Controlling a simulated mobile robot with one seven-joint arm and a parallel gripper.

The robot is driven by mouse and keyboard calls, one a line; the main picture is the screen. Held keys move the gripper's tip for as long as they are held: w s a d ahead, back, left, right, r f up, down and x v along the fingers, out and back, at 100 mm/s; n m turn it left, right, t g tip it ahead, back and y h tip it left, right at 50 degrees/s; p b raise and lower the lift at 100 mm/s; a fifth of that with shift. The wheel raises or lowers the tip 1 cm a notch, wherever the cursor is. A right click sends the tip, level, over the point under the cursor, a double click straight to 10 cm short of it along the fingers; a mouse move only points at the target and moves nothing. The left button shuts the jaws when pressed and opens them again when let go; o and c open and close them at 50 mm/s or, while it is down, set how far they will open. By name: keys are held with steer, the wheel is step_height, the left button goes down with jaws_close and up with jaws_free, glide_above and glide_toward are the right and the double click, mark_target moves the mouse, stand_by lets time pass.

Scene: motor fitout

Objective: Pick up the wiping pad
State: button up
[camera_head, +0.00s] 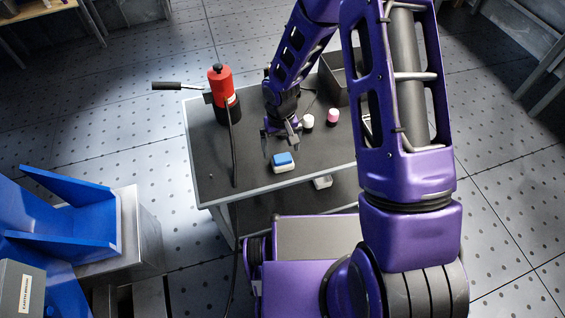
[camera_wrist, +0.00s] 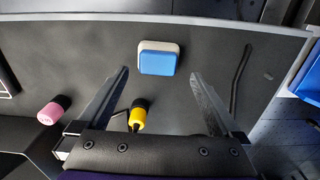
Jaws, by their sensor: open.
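The wiping pad, a small block with a blue top and a white lower layer (camera_head: 283,163), lies flat on the dark top of the cart near its front edge. In the wrist view the pad (camera_wrist: 158,58) is ahead of and roughly centred between the fingertips. My gripper (camera_head: 282,143) is open and empty above the cart, just behind the pad in the head view. Its two fingers (camera_wrist: 158,76) show spread apart in the wrist view. They do not appear to touch the pad.
A red and black bottle-like tool (camera_head: 222,88) with a handle stands at the cart's back left. A white-topped item (camera_head: 307,121), a pink item (camera_head: 333,116) and a dark bin (camera_head: 338,86) are to the right. A cable (camera_head: 231,150) crosses the left side. The front left top is mostly clear.

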mark_target(282, 157)
steer(key=shift+d+f+b, duration=0.15)
steer(key=shift+f+b, duration=0.35)
steer(key=shift+f, duration=2.15)
steer(key=c, duration=1.2)
steer(key=shift+o, duration=0.2)
step_height(282, 157, up, 10)
steer(key=shift+s+p, duration=0.1)
steer(key=shift+p, duration=0.85)
